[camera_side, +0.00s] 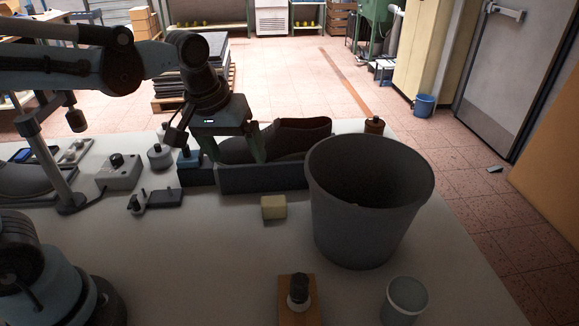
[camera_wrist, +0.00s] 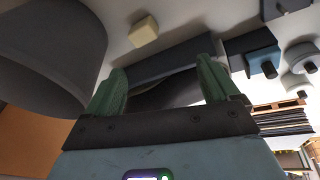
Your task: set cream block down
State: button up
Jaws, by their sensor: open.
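The cream block (camera_side: 273,207) rests on the pale table in front of the long dark tray, left of the big grey bin. It also shows in the wrist view (camera_wrist: 143,32), beyond my fingers and clear of them. My gripper (camera_side: 235,156) is over the tray, behind the block in the side view. Its two green fingers are spread, with nothing held between them. In the wrist view, my gripper (camera_wrist: 162,80) has the tray and part of a dark shoe form showing between and beyond its fingers.
The grey bin (camera_side: 365,215) stands right of the block. The dark tray (camera_side: 262,178) has a brown shoe form (camera_side: 295,138) at it. A wooden block with a black knob (camera_side: 298,300) and a grey cup (camera_side: 404,300) stand at the front.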

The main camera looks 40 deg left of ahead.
jog(key=s+a+f+m+t, duration=0.1)
jog(key=s+a+m+t, duration=0.2)
jog(key=s, duration=0.3)
jog(key=shift+a+f+m+t, duration=0.35)
jog(key=shift+m+t, duration=0.15)
jog(key=shift+m, duration=0.4)
dwell(0.5)
